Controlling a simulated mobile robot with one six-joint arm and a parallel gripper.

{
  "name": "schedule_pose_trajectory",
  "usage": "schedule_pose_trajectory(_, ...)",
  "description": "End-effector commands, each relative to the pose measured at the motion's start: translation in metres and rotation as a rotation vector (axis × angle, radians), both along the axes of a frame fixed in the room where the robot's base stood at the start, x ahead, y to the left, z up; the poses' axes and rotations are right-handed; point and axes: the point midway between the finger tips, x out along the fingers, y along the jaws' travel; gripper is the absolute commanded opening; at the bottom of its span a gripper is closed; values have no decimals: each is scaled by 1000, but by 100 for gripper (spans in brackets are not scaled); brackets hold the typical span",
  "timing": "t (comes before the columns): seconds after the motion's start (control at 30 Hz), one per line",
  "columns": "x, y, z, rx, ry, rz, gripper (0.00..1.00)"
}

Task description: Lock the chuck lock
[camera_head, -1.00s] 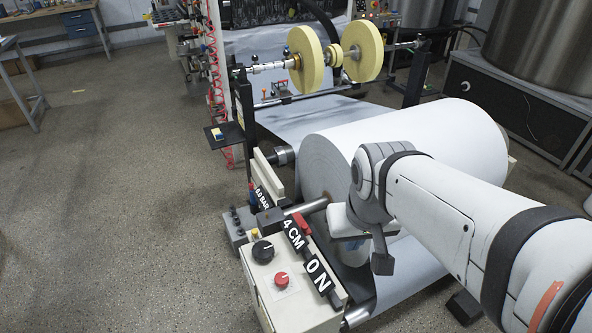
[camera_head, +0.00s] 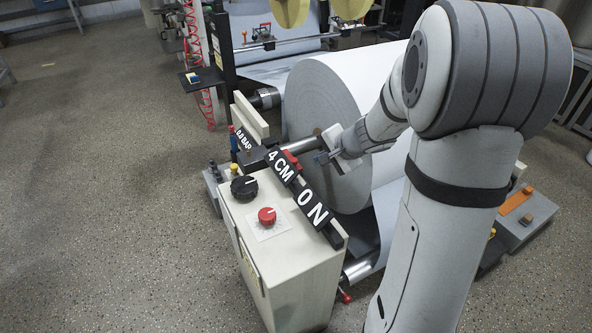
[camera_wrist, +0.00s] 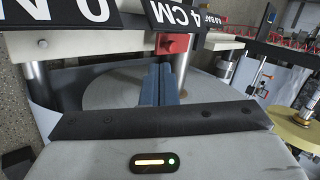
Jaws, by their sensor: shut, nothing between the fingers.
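A red part, likely the chuck lock (camera_head: 291,160), sits at the near end of the roll's metal shaft (camera_head: 305,145), just behind the "4 CM" sign. In the wrist view the red part (camera_wrist: 172,44) hangs below that sign, just beyond my fingertips. My gripper (camera_head: 320,158) is in front of the roll's end face, to the right of the red part. In the wrist view my gripper (camera_wrist: 158,72) has its blue-grey fingers together and empty. I cannot tell whether the fingertips touch the red part.
The large white paper roll (camera_head: 345,75) stands right behind my gripper. A control box (camera_head: 285,265) with a black knob (camera_head: 244,188) and a red knob (camera_head: 267,216) stands in front. Sign plates (camera_head: 313,208) line its top edge. The floor at left is clear.

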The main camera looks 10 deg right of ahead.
Motion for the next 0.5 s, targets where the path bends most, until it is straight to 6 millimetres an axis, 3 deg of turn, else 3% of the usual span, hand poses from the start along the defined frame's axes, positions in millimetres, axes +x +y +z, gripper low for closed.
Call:
schedule_pose_trajectory(0.03, 7, -8, -22, 13, 2, -37, 0)
schedule_pose_trajectory(0.13, 15, -16, -34, 31, 1, -86, 0)
schedule_pose_trajectory(0.5, 19, -21, -36, 38, 2, -109, 0)
